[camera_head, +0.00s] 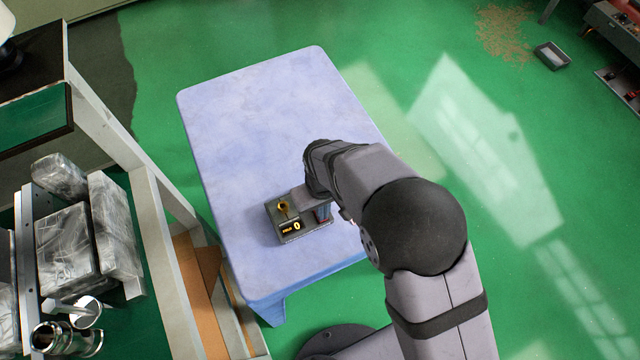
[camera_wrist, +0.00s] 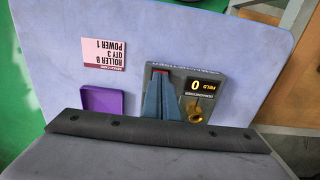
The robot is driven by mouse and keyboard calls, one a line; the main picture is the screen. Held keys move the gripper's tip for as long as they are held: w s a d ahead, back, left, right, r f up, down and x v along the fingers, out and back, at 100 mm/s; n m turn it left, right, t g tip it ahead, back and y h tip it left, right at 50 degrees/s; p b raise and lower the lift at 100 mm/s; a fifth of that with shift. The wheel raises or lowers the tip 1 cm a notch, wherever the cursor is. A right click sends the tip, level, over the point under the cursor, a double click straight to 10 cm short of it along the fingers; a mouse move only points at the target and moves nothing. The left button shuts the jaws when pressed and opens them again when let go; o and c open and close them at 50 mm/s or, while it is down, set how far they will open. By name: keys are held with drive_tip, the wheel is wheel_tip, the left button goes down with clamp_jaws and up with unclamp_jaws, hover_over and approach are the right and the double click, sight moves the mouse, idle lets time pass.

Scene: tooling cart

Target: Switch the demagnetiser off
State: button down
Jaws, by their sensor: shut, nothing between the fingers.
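The demagnetiser (camera_head: 309,235) is a small dark grey box on the blue cart top. It has a brass-yellow knob (camera_head: 283,206) and a display reading FIELD 0 (camera_head: 291,228). In the wrist view the demagnetiser (camera_wrist: 214,78) shows upside down, with the same display (camera_wrist: 197,86) and knob (camera_wrist: 197,110). My gripper (camera_wrist: 161,78) is shut and empty, its blue-grey fingers over the side of the box away from the display. A small red part (camera_wrist: 160,71) shows at the fingertips; whether they touch it I cannot tell. The fingers hide part of that side.
The cart top (camera_head: 270,110) is otherwise largely clear. In the wrist view a purple tray (camera_wrist: 101,101) and a pink card (camera_wrist: 112,55) reading ROLLER B, QTY 3, POWER 1 lie beside the box. A bench with wrapped blocks (camera_head: 68,245) stands at left.

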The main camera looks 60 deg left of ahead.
drive_tip(key=shift+r, duration=0.1)
wheel_tip(320, 180, up, 7)
drive_tip(key=p, duration=0.5)
drive_tip(key=shift+p, duration=0.3)
drive_tip(key=shift+w, duration=0.1)
idle(0.3)
